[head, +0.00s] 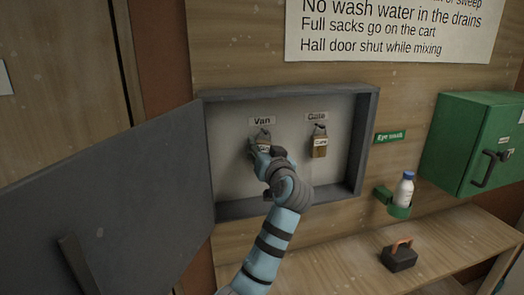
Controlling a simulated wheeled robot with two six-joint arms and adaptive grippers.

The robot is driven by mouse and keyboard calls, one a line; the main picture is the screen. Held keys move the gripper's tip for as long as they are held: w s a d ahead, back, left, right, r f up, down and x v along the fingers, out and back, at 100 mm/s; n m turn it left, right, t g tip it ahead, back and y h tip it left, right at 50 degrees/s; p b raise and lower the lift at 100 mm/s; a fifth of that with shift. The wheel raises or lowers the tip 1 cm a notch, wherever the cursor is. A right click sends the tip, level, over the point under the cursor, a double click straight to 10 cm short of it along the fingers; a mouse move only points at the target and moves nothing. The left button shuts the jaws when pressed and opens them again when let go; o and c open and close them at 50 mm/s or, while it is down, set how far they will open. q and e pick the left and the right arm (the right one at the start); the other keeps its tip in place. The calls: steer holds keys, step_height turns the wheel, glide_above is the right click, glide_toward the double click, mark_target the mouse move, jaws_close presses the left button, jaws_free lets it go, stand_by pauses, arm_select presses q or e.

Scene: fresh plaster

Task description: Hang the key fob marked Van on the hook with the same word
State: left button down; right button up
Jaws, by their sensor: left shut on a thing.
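A shallow grey key cabinet (285,207) is open on the wall. Inside it, the label Van (262,121) is at the left and the label Gate (316,116) at the right. My left gripper (260,149) is shut on a key fob (264,138) just below the Van label, at its hook. The gripper covers most of this fob, and its word is too small to read. I cannot tell whether its ring is on the hook. A brown fob with a pale tag (320,143) hangs under the Gate label. My right gripper is not in view.
The grey cabinet door (110,205) stands swung open to the left. A green box (470,140), a bottle (404,189) in a green holder and a dark block with an orange handle (399,257) on the wooden bench (345,262) are at the right.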

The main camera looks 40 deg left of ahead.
mark_target(258, 108)
arm_select(q)
steer(key=shift+s+r, duration=0.15)
steer(key=shift+s, duration=0.05)
steer(key=c, duration=1)
jaws_free()
steer(key=shift+w, duration=0.1)
steer(key=shift+o, duration=0.2)
step_height(258, 108, up, 10)
steer(key=shift+d+f, duration=0.1)
